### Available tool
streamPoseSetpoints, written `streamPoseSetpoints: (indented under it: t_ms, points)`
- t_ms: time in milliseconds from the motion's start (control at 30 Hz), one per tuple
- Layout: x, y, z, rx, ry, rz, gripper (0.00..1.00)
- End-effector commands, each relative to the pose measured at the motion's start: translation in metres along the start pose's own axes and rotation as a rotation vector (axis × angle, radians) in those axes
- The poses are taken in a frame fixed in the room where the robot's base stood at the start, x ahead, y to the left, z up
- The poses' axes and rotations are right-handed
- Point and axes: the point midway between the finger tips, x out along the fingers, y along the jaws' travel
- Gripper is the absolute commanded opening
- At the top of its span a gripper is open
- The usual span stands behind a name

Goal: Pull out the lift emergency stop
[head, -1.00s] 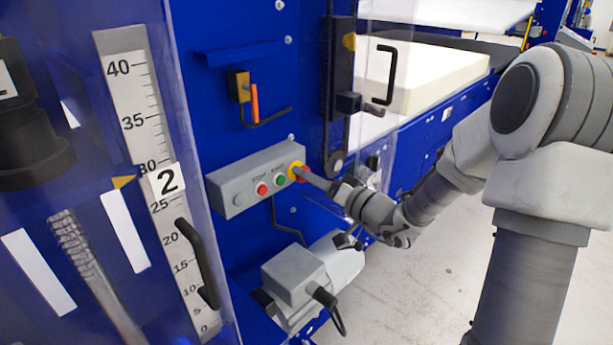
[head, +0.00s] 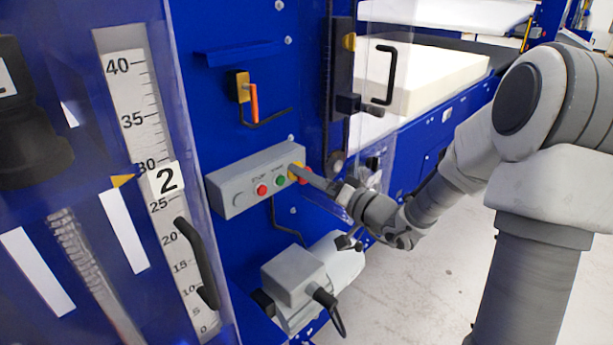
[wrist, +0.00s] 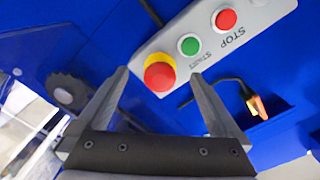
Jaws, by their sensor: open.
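The lift emergency stop (wrist: 159,74) is a red mushroom button on a yellow collar, at the end of a grey control box (head: 240,185). In the head view my gripper hides most of it; some yellow and a little red show. My gripper (wrist: 157,72) is open in the wrist view, with one finger on each side of the button in the picture. The button shows between the fingertips, and nothing is held. I cannot tell whether either finger touches it. A green start button (wrist: 189,45) and a red stop button (wrist: 226,19) sit beside it on the box.
A grey motor housing (head: 292,272) stands below the control box. An orange-handled lever (head: 254,102) is above it. A clear door with a black handle (head: 386,75) is to the right, near a cream foam block (head: 440,78). The floor at right is clear.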

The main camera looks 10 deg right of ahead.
Motion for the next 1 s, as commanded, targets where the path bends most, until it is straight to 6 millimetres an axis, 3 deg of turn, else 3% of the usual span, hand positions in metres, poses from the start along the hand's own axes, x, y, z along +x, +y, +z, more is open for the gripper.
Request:
streamPoseSetpoints:
  t_ms: [1000]
  points:
    - [-0.070,0.000,0.000,-0.001,0.001,0.001,1.00]
